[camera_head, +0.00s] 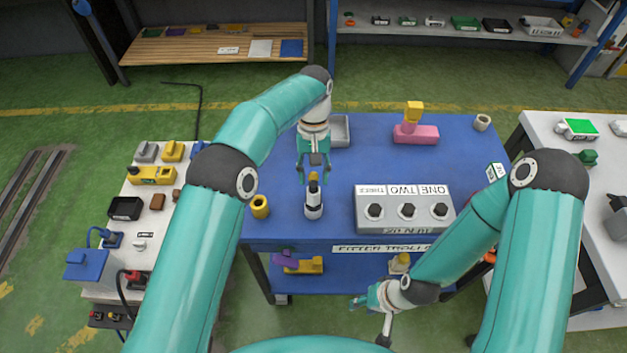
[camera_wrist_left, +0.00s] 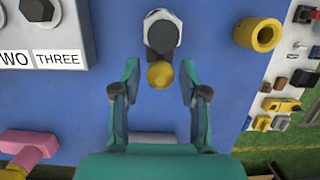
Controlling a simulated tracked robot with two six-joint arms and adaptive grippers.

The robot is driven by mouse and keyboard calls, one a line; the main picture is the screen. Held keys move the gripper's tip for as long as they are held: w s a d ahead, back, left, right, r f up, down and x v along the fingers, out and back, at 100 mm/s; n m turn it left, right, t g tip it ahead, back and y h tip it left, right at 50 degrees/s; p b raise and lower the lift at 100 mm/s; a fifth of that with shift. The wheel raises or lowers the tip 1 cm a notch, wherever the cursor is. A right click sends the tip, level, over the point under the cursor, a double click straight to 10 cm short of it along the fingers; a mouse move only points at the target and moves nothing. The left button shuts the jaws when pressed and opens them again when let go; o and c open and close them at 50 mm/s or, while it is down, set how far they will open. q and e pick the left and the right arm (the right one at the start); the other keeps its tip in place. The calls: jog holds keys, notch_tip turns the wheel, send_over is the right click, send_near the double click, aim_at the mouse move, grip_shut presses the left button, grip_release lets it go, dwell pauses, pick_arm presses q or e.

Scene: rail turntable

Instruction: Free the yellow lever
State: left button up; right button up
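A white and black upright piece with a yellow knob (camera_head: 313,196) stands on the blue trolley top. In the left wrist view its yellow knob (camera_wrist_left: 160,75) lies between the fingers. My left gripper (camera_head: 313,172) is open above it, with gaps on both sides of the knob (camera_wrist_left: 158,92). Small yellow lever-like pieces (camera_head: 172,151) and (camera_head: 152,175) are on the white bench at left. I cannot tell which piece is the task's yellow lever. My right gripper (camera_head: 371,315) looks open and empty, low in front of the trolley.
A yellow ring (camera_head: 260,207) stands left of the upright piece. A grey box labelled ONE, TWO, THREE (camera_head: 403,222) stands to its right. A pink block with a yellow top (camera_head: 416,134) and a grey tray (camera_head: 340,130) are further back. The lower shelf holds yellow parts (camera_head: 304,266).

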pick_arm(q)
jog(key=c, duration=0.5)
jog(key=shift+w+r+p, duration=0.15)
jog(key=shift+w+p, duration=0.2)
jog(key=shift+p, duration=0.3)
jog(key=shift+w+p, duration=0.5)
jog(key=shift+p, duration=0.15)
jog(key=shift+f, duration=0.2)
jog(key=o, duration=0.8)
